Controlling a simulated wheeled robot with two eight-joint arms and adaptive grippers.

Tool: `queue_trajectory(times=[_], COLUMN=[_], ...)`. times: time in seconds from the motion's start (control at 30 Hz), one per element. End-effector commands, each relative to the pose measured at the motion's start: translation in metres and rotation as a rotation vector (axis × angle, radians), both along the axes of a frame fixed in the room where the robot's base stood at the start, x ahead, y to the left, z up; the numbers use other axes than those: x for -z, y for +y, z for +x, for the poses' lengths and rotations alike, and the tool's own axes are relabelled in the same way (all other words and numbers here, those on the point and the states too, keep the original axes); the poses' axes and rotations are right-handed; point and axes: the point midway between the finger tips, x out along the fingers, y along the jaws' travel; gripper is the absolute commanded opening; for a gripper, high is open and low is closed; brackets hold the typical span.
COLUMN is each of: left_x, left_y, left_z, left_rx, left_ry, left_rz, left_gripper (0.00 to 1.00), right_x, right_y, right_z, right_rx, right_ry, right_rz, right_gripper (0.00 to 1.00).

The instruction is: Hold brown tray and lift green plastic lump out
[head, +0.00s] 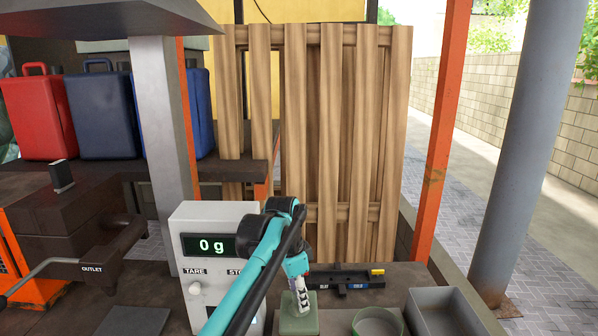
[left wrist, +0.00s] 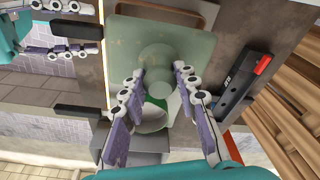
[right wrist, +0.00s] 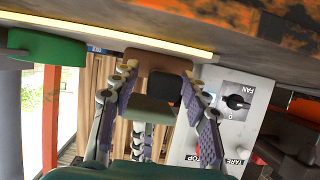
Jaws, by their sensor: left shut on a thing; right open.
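The green plastic lump (head: 298,322) is a dull green block with a knob on top, low in the head view. In the left wrist view the lump (left wrist: 130,38) is a square slab, its knob between my left fingertips. My left gripper (left wrist: 158,74) is shut on the knob. The brown tray (right wrist: 158,60) shows between the fingers of my right gripper (right wrist: 160,73), which is open; contact is unclear. In that view the lump (right wrist: 150,109) shows apart from the tray. A strip of brown tray rim (left wrist: 206,14) shows behind the lump in the left wrist view.
A scale (head: 200,217) reading 0 g stands left of the lump. A black tool holder (head: 343,281) lies behind it. A green bowl (head: 356,324) and a grey bin (head: 440,306) stand to the right. A slatted wooden panel (head: 330,130) rises behind the table.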

Motion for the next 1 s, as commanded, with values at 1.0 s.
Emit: queue_trajectory(times=[1.0], left_x=[-0.021], left_y=[0.0], left_z=[0.0], left_rx=[0.0], left_ry=[0.0], left_rz=[0.0], left_gripper=[0.0], right_x=[-0.057], right_y=[0.0], right_z=[-0.087], right_rx=[0.001], right_ry=[0.0], right_rz=[0.0], right_gripper=[0.45])
